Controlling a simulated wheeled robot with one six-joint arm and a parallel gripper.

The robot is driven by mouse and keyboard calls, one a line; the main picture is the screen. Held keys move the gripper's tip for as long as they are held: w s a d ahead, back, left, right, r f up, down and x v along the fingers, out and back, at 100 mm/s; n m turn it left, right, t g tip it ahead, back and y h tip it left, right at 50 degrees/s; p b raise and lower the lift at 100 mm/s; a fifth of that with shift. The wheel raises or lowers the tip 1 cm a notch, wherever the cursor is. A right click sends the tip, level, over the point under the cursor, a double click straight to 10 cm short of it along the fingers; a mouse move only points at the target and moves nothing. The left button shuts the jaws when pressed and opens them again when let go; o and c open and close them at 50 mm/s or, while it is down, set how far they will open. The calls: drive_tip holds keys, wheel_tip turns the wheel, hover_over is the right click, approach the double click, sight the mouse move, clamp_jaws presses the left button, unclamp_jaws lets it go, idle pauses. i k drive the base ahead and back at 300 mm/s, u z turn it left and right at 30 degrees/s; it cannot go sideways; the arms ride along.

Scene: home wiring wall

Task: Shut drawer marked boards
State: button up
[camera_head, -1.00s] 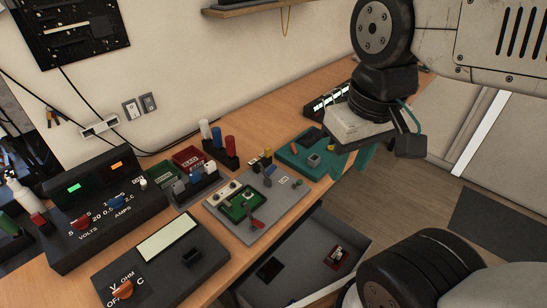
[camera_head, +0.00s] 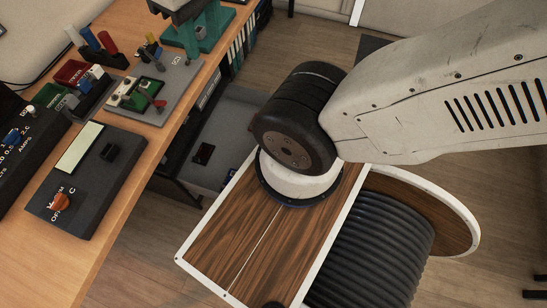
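A grey drawer (camera_head: 226,128) stands pulled out from under the wooden desk, in the middle of the view.
The desk (camera_head: 110,215) holds a black meter (camera_head: 103,180), a grey board with a green circuit (camera_head: 165,88), and coloured tools (camera_head: 92,40). Binders (camera_head: 237,50) stand below the desk beyond the drawer. Wood floor is open at the back right.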

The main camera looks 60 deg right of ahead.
sight(227, 125)
drive_tip(key=k, duration=0.95)
drive_tip(key=z, duration=0.5)
drive_tip(key=i, duration=0.5)
drive_tip(key=z, duration=0.1)
drive_tip(key=k, duration=1.3)
drive_tip(key=u, duration=0.65)
drive_tip(key=i, duration=0.9)
drive_tip(key=z, duration=0.25)
